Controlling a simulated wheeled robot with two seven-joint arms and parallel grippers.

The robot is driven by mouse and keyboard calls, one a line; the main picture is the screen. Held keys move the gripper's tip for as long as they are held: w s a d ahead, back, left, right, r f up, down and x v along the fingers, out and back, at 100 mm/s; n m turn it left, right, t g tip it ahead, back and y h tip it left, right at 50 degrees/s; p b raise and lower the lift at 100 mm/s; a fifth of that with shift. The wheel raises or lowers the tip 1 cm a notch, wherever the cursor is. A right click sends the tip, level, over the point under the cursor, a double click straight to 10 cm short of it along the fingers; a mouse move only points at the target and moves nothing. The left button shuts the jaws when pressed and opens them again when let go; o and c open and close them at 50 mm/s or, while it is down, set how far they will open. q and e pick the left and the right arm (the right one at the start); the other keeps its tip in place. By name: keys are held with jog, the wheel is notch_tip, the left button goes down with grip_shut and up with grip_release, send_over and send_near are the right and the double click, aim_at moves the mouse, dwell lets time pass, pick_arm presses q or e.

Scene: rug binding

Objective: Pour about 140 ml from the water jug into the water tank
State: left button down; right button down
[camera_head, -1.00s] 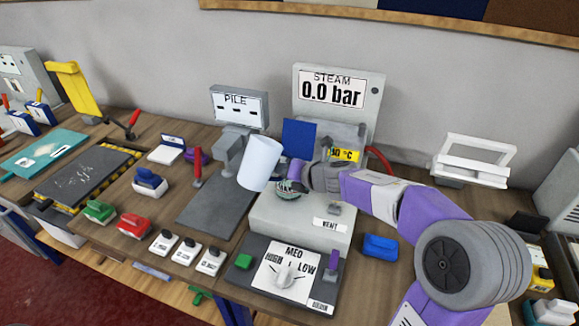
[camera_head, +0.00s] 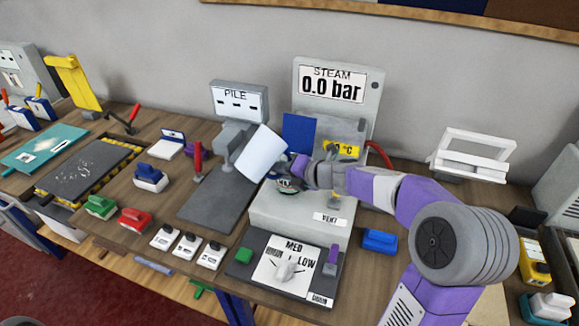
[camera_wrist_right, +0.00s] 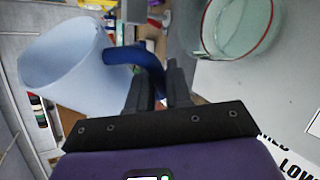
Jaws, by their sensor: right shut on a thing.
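The water jug (camera_head: 262,153) is a pale blue-white cup, tilted to the right in the head view. It also shows at the left of the right wrist view (camera_wrist_right: 58,55), with its dark blue handle (camera_wrist_right: 125,55) running between the fingers. My right gripper (camera_head: 300,170) is shut on that handle. A clear greenish vessel (camera_head: 287,186) with a red line near its rim, apparently the water tank, sits on the grey steam unit just below the gripper. Its open top shows in the wrist view (camera_wrist_right: 236,30). I cannot see any water stream. My left gripper is not in view.
The steam unit (camera_head: 300,225) carries a gauge panel reading 0.0 bar (camera_head: 333,92) behind and a MED/LOW dial (camera_head: 287,268) in front. A red-handled lever (camera_head: 197,160) and the PILE display (camera_head: 238,103) stand left of the jug. A blue block (camera_head: 380,241) lies right.

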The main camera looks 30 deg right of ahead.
jog(key=shift+a+r+m+y, duration=0.25)
jog(key=shift+m+y, duration=0.05)
jog(key=shift+m, duration=0.1)
jog(key=shift+f, duration=0.25)
jog(key=shift+s+a+f+m+y+b, duration=0.1)
jog(key=shift+a+f+m+y+b, duration=0.1)
jog(key=shift+f+b, duration=0.4)
jog(key=shift+w+a+f+m+y+b, duration=0.1)
jog(key=shift+f+m+y+b, duration=0.1)
jog(key=shift+f+b, duration=0.35)
jog(key=shift+s+a+f+m+y+b, duration=0.1)
jog(key=shift+a+f+y+b, duration=0.1)
jog(key=shift+f+b, duration=0.35)
dwell(0.7)
jog(key=shift+d+r+p, duration=0.1)
jog(key=shift+r+p, duration=0.1)
jog(key=shift+p, duration=0.15)
jog(key=shift+r+m+y+p, duration=0.3)
jog(key=shift+r+p, duration=0.15)
jog(key=shift+p, duration=0.3)
jog(key=shift+d, duration=0.1)
